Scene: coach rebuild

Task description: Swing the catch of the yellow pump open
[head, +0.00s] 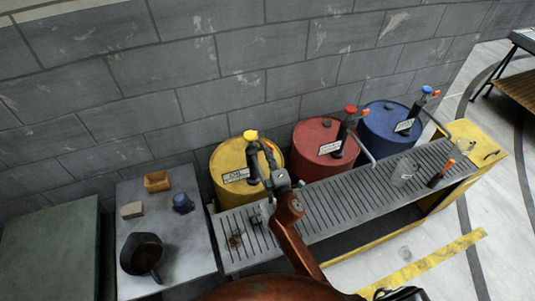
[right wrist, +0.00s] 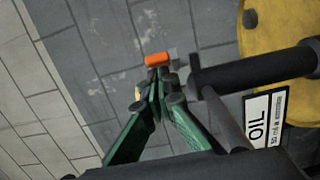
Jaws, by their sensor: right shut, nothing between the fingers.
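The yellow pump stands on the yellow drum (head: 228,160), with a yellow cap (head: 250,135) on top. In the head view my right gripper (head: 271,163) is in front of the pump and hides part of it. In the right wrist view its green fingers (right wrist: 157,97) are together with nothing between them. The orange end of the catch (right wrist: 158,59) shows just beyond the fingertips; a small gap seems to lie between them, but contact is hard to judge. The dark pump body (right wrist: 250,68) is to the right. My left gripper is not in view.
A red drum (head: 312,138) and a blue drum (head: 378,118) with similar pumps stand to the right. A slatted grate (head: 335,195) runs in front, with a clear jug (head: 405,170) on it. A grey table (head: 185,255) at left holds a pan, a blue cup and small blocks.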

